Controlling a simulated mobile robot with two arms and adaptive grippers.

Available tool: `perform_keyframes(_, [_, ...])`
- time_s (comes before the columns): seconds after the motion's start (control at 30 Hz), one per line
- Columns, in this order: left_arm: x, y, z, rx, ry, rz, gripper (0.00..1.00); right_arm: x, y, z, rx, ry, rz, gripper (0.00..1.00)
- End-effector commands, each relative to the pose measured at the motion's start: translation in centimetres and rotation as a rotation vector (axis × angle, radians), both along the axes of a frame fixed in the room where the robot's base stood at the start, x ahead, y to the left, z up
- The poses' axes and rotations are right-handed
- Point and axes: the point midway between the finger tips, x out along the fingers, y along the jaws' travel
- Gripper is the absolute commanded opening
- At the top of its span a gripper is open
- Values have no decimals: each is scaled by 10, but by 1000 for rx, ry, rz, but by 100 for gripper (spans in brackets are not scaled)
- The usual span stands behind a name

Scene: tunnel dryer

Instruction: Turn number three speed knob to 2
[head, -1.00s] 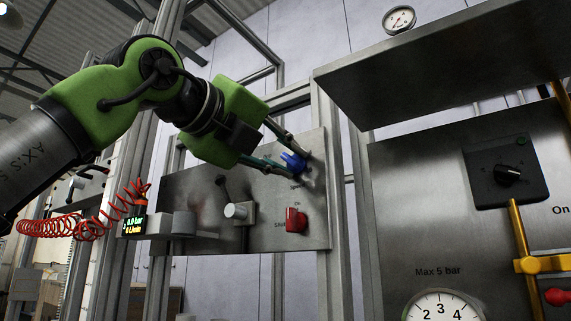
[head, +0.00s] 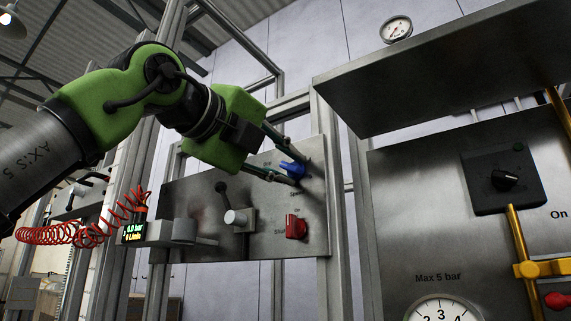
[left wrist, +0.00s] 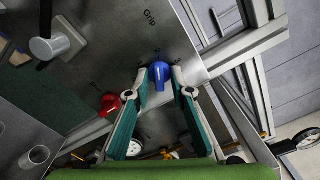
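A blue knob (head: 291,169) sits on the upright metal panel (head: 270,238) under my left arm. My left gripper (head: 301,171) reaches in from the left with its fingers apart, one above and one below the knob. In the left wrist view, the blue knob (left wrist: 160,75) lies between the two fingertips (left wrist: 161,78), very close to both; contact is hard to tell. My right gripper is out of view.
A red knob (head: 296,227) is just below the blue one. A grey round knob (head: 237,217) and a black lever (head: 222,188) are further left. A black rotary switch (head: 506,179) and a gauge (head: 441,310) are on the right panel. A metal ledge (head: 450,70) overhangs there.

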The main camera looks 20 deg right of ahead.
Motion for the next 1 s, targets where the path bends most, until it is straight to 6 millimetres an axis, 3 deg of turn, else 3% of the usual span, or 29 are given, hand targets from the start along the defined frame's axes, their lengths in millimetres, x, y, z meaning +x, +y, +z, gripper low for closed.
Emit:
perform_keyframes(0.47, [-7,10,1,-1,-3,0,25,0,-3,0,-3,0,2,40])
perform_keyframes(1.0, [-65,86,1,-1,-3,2,25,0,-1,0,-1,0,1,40])
